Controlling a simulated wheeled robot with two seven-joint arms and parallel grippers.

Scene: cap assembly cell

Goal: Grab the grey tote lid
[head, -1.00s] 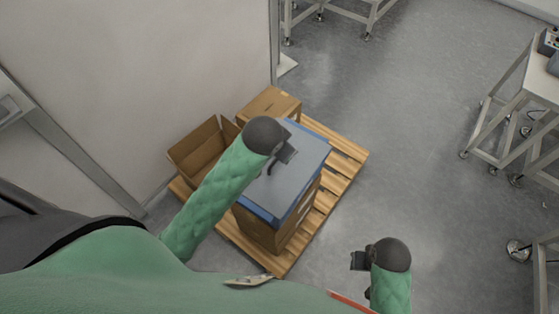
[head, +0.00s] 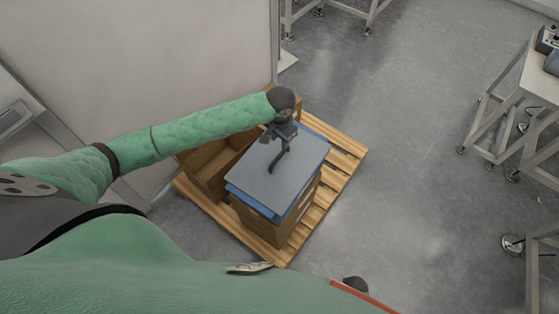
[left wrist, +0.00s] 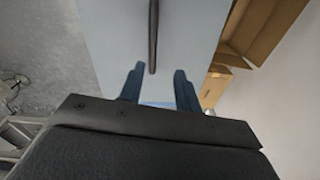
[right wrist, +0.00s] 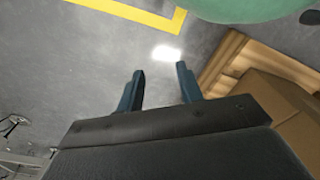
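The grey tote lid (head: 262,182) is a flat panel with a dark bar handle (head: 277,165). My left gripper (head: 280,136) is over the far part of the lid, close to the handle's end. In the left wrist view its fingers (left wrist: 159,75) are open, with the end of the handle (left wrist: 153,36) between the tips in the picture. I cannot tell if they touch it. My right gripper (right wrist: 160,78) is open and empty, beside the pallet; the head view shows only its dark wrist.
Cardboard boxes stand on a wooden pallet (head: 345,161), one of them an open box (head: 203,170) left of the tote. A pale wall panel (head: 135,60) rises at the left. The floor right of the pallet is clear up to the work tables (head: 530,92).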

